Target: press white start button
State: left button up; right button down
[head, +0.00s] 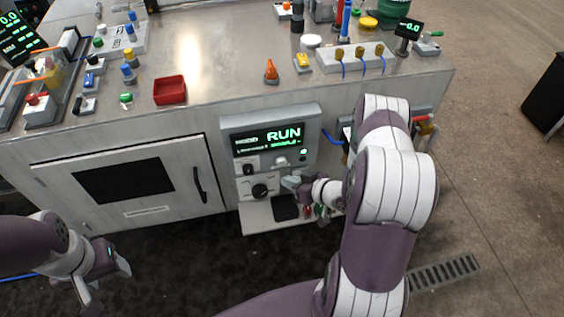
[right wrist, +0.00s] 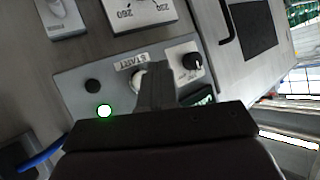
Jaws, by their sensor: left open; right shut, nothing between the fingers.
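The white start button (head: 281,161) is on the control panel (head: 234,181) at the front of the bench, under a display reading RUN in green. In the right wrist view the white button (right wrist: 137,82) shows beside a START label and is partly hidden by my fingers. My right gripper (head: 290,183) is shut and empty, with its tips in front of the panel just below the button in the head view. In the right wrist view its fingers (right wrist: 154,72) overlap the button's edge; I cannot tell whether they touch it. My left gripper (head: 110,288) is open and empty at lower left.
A black knob (head: 260,190) and a lit lamp (head: 303,152) are also on the panel. A cabinet door (head: 140,185) with a black handle is left of it. A small shelf (head: 256,215) juts out below. The bench top holds a red tray (head: 169,90) and several small parts.

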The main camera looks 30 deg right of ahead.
jog(key=shift+s+a, duration=0.25)
jog(key=shift+s, duration=0.9)
